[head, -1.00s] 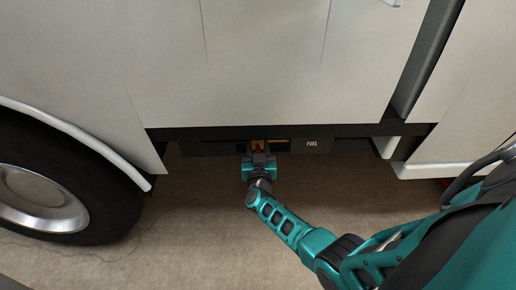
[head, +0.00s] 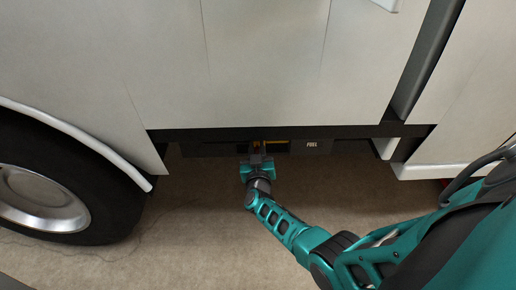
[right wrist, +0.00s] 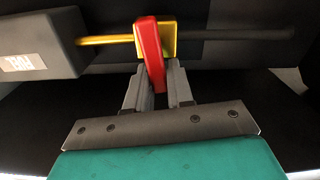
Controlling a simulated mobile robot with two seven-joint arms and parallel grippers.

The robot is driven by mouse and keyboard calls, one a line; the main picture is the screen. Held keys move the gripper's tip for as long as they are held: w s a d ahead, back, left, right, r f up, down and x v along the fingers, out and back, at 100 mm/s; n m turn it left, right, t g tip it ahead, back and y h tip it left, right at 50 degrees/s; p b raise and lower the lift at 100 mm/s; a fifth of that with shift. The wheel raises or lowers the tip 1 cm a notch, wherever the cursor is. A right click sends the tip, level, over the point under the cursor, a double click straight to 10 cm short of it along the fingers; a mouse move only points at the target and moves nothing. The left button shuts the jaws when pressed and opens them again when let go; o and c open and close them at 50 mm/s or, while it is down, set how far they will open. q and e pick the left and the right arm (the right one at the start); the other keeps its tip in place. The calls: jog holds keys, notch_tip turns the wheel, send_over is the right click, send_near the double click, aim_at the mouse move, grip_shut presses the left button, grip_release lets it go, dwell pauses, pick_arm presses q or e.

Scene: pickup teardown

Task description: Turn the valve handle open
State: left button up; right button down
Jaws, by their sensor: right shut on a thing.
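The valve shows in the right wrist view as a yellow body (right wrist: 169,38) on a pipe, with a long red handle (right wrist: 150,45). The handle stands roughly crosswise to the pipe, tilted slightly, its near end between my fingers. My right gripper (right wrist: 156,82) is shut on the handle. In the head view my right gripper (head: 257,155) reaches under the truck's lower edge and hides most of the valve. A bit of yellow pipe (head: 276,143) shows beside it. My left gripper is not in view.
A dark box labelled FUEL (head: 311,145) hangs right of the valve; it also shows at left in the right wrist view (right wrist: 38,45). The truck's white side panel (head: 265,65) rises above. A wheel (head: 45,195) stands at left. The floor below is clear.

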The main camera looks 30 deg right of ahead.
jog(key=n, duration=0.3)
jog(key=n+p, duration=0.1)
jog(key=shift+w+a+f, duration=0.15)
jog(key=shift+w+a, duration=0.1)
jog(key=shift+a, duration=0.15)
jog(key=shift+w+a+f+n+b, duration=0.1)
jog(key=shift+a+f+n+b, duration=0.2)
jog(key=shift+n, duration=1.75)
jog(key=shift+w+a+f+n+b, duration=0.2)
jog(key=shift+f+n, duration=0.25)
jog(key=shift+n, duration=1.55)
jog(key=shift+w+a+f+n+b, duration=0.1)
jog(key=shift+f+n+b, duration=0.3)
jog(key=shift+n, duration=1.65)
jog(key=c, duration=1.1)
grip_release()
jog(key=shift+s, duration=0.15)
